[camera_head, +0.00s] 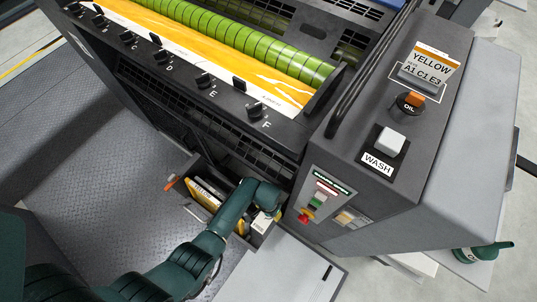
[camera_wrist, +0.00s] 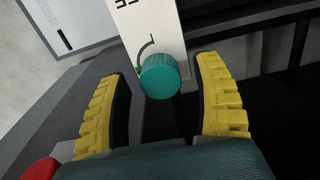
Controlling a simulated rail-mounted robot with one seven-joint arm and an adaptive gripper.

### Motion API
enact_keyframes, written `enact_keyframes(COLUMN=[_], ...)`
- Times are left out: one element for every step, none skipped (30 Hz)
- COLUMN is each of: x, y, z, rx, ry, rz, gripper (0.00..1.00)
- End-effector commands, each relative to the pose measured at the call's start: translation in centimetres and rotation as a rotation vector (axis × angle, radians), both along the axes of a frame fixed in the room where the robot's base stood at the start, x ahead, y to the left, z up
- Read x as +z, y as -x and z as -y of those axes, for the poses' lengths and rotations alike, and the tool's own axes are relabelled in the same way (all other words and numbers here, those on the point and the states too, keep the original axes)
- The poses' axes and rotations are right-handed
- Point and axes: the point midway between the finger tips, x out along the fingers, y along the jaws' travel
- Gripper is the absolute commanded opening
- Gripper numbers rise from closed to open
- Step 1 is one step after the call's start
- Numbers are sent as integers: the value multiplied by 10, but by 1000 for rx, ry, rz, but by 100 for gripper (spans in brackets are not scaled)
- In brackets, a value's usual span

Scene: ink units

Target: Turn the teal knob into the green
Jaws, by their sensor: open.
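The teal knob (camera_wrist: 160,76) shows in the wrist view as a ribbed cylinder on a white panel (camera_wrist: 150,25). A curved dark arrow is printed above the knob, and a small bit of green shows at the knob's left edge. Most of the scale around the knob is hidden. My gripper (camera_wrist: 164,73) is open, with one yellow finger on each side of the knob and a visible gap on both sides. In the head view my gripper (camera_head: 247,226) is down inside an open bay low on the machine; the knob is hidden there.
A dark printing machine with green rollers (camera_head: 240,35) rises behind the bay. An orange-handled part (camera_head: 172,183) is at the bay's left. A control panel with a red button (camera_head: 306,216) stands close on the right. A light grey panel (camera_head: 280,270) lies in front. The plated floor at left is clear.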

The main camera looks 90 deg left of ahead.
Motion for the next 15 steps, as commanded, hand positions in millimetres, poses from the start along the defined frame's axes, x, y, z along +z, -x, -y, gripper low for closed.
enact_keyframes(x=[8, 13, 22, 30, 38, 48, 56, 64, 74, 80, 87, 94, 99, 103, 107], y=[-1, 0, 0, 0, 0, 0, 0, 0, -1, 0, 0, 0, 0, 0, 0], z=[-1, 0, 0, -1, -1, -1, 0, -1, -1, 0, 0, -1, 0, 0, 0], rx=[0, 0, 0, 0, 0, 0, 0, 0, 0, 0, 0, 0, 0, 0, 0], ry=[-4, -2, -4, -5, -5, -5, -5, -4, -5, -3, -4, -3, -2, -2, -1], rz=[2, 2, 2, 3, 3, 3, 3, 2, 3, 1, 2, 1, 1, 1, 1], gripper=[67, 67, 67, 67, 67, 67, 67, 67, 67, 67, 67, 67, 67, 67, 67])
